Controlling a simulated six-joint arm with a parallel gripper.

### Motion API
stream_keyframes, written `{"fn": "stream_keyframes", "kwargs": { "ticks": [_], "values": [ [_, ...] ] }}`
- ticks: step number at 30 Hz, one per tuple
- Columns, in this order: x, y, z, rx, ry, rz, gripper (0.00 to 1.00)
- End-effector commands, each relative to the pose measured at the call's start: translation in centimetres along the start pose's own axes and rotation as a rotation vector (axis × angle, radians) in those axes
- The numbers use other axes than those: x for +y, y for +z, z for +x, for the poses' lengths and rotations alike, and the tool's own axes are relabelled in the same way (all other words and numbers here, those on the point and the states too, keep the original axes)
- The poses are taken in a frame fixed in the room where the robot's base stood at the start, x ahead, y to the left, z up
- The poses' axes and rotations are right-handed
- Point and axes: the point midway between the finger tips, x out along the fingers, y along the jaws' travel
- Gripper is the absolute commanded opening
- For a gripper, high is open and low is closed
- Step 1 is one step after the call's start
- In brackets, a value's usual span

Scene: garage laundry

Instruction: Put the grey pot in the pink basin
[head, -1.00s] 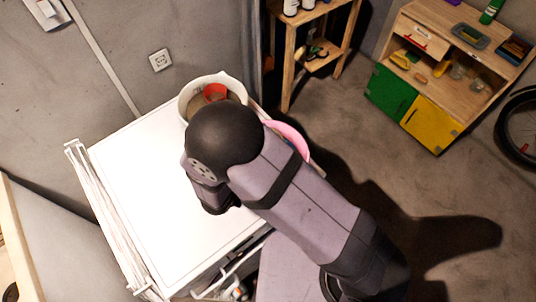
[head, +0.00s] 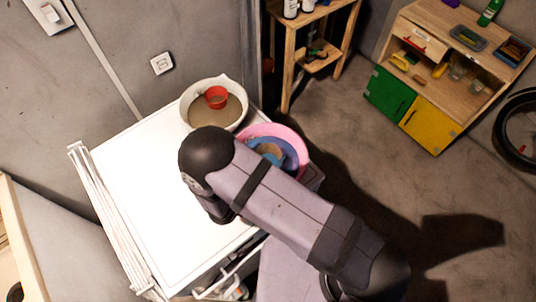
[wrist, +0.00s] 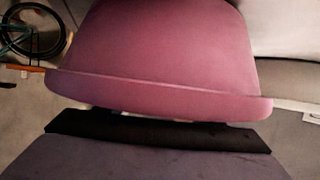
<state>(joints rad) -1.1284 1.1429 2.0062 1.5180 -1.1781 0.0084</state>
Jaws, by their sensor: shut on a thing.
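The pink basin (head: 292,136) stands at the right side of the white worktop, partly hidden by my arm. Inside it is a blue dish-like thing (head: 288,152) with a tan patch. I see no grey pot in the head view. My gripper (wrist: 160,128) shows as a dark strip at the bottom of the wrist view; my arm hides its jaws in the head view, left of the basin. It is shut on a dusky pink, pot-shaped thing (wrist: 160,50) with a broad rim, which fills the upper middle of the wrist view. Its contents are hidden.
A white bowl (head: 187,108) with brown contents and a red cup (head: 215,97) stands at the back of the white worktop (head: 140,185). The worktop's left part is clear. A white rack (head: 105,220) runs along its left edge. A wooden shelf (head: 288,60) stands behind.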

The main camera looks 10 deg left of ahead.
Motion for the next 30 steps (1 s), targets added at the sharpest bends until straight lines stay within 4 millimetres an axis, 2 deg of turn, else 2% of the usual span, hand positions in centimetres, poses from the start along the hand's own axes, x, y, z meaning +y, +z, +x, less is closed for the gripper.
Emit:
{"fn": "stream_keyframes", "kwargs": {
  "ticks": [15, 16, 18, 30],
  "values": [
    [0.01, 0.78, 0.33, 0.000, 0.000, 0.000, 0.40],
    [0.00, 0.70, 0.29, 0.000, 0.000, 0.000, 0.66],
    [0.01, 0.65, 0.27, 0.000, 0.000, 0.000, 0.80],
    [0.00, 0.27, 0.11, 0.000, 0.000, 0.000, 0.80]
  ]
}}
